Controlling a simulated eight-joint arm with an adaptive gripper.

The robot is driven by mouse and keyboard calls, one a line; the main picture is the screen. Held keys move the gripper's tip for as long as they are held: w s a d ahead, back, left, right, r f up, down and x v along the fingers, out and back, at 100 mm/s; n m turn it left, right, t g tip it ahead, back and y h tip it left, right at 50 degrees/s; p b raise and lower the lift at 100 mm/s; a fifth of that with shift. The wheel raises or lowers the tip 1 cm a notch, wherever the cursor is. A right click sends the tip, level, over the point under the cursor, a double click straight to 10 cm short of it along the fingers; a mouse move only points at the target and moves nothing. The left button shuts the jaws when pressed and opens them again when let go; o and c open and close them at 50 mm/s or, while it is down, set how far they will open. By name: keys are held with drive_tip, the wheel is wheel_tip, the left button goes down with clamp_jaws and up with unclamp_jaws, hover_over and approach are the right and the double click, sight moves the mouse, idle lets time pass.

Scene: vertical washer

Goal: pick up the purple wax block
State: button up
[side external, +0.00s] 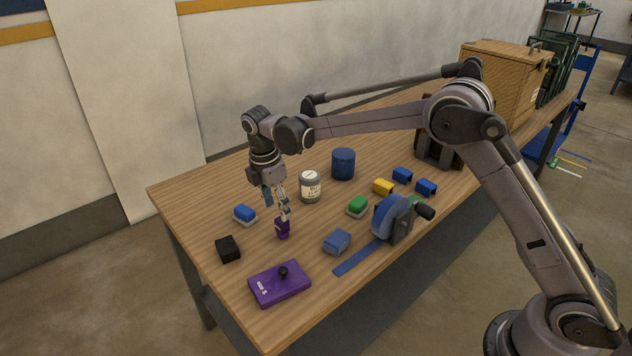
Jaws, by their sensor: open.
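The purple wax block (283,229) is a small dark purple piece on the wooden table, left of the middle. My gripper (284,213) points down right over it, with its fingertips at the block's upper part. The jaws are open. I cannot tell from this view whether the fingers touch the block or stand on both sides of it. A larger flat purple box (262,287) with a black knob lies nearer the table's front edge.
A black block (228,249), a blue block (244,213), a grey jar (310,187) and a blue cylinder (343,164) stand around the gripper. A blue-grey block (337,242), a green block (357,206) and a blue wheel device (391,216) lie to the right.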

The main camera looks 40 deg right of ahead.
sight(282, 226)
drive_tip(key=shift+d+f, duration=0.2)
drive_tip(key=shift+f, duration=1.1)
drive_tip(key=shift+d+f, duration=0.2)
drive_tip(key=shift+f, duration=1.1)
drive_tip(key=shift+d+f, duration=0.2)
drive_tip(key=shift+f, duration=1.1)
clamp_jaws()
